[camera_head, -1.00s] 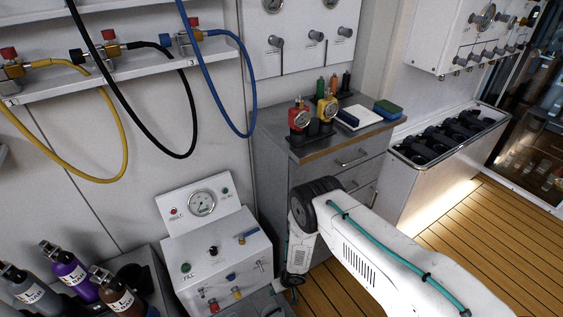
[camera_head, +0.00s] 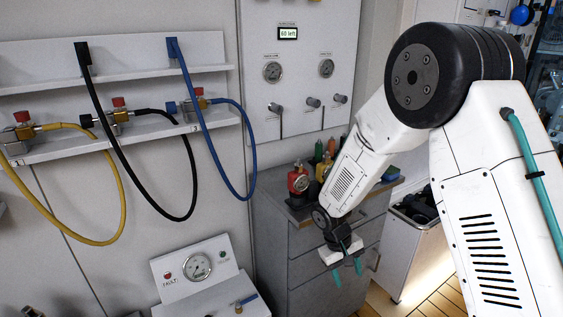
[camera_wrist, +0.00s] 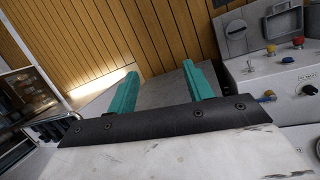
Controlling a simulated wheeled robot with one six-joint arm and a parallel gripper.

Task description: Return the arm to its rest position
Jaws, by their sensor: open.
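My gripper (camera_head: 348,272) hangs at the end of my folded white arm in the head view, in front of the grey drawer cabinet (camera_head: 300,262). Its two teal fingers point down and stand apart with nothing between them. In the wrist view my gripper (camera_wrist: 158,85) also shows its two teal fingers spread and empty. Wood planking and part of a control box (camera_wrist: 262,75) lie beyond them. My arm covers much of the right side of the head view.
A fill box with a gauge (camera_head: 197,266) stands low in the middle. A wall panel (camera_head: 300,90) shows "60 left". Yellow, black and blue hoses (camera_head: 250,150) hang at left. Red and yellow regulators (camera_head: 298,180) sit on the cabinet, close behind my arm. Wood floor (camera_head: 440,300) shows at lower right.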

